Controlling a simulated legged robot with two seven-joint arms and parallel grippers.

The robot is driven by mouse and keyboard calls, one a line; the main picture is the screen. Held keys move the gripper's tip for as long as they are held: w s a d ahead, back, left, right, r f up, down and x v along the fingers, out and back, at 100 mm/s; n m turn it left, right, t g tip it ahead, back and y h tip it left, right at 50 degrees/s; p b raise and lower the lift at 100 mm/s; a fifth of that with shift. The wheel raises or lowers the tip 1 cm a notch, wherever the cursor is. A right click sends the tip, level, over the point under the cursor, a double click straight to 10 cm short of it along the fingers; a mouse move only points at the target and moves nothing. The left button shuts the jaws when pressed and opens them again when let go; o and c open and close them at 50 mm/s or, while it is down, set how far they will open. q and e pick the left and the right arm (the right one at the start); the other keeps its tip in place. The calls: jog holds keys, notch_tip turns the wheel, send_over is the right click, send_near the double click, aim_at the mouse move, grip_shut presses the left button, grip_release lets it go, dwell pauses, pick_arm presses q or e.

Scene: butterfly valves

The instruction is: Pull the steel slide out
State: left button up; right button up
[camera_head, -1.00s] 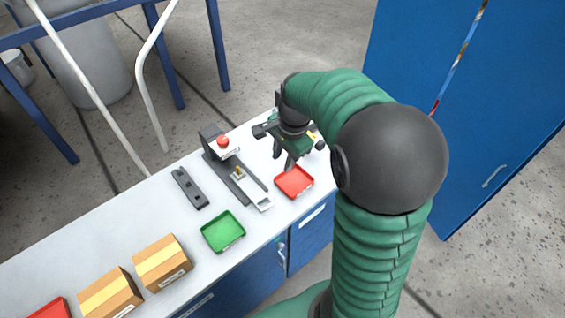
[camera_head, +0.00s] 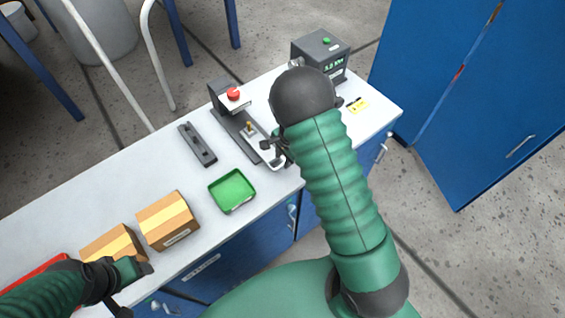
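The steel slide (camera_head: 263,147) is a pale flat strip lying on the bench. It comes forward from a dark fixture (camera_head: 223,98) with a red button (camera_head: 234,95). A small brass piece (camera_head: 249,128) stands on the slide. My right gripper (camera_head: 275,152) is at the slide's front end, by its handle. My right arm partly hides the gripper, so I cannot tell whether its fingers are closed on the handle. My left gripper (camera_head: 132,287) is at the lower left, in front of the cardboard boxes; its finger opening is unclear.
A green tray (camera_head: 232,190) sits left of the slide's front end. A dark slotted block (camera_head: 197,144) lies left of the fixture. Cardboard boxes (camera_head: 168,221) stand farther left. A dark display box (camera_head: 330,58) with a green button stands behind my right arm.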

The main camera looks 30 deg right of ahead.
aim_at(282, 165)
jog(key=f, duration=0.1)
jog(key=w+f, duration=0.1)
jog(key=f, duration=0.1)
jog(key=shift+w+f, duration=0.25)
jog(key=shift+f, duration=0.45)
jog(key=shift+s+f, duration=0.1)
jog(key=shift+s, duration=0.2)
jog(key=shift+w, duration=0.25)
grip_shut()
jog(key=shift+d, duration=0.1)
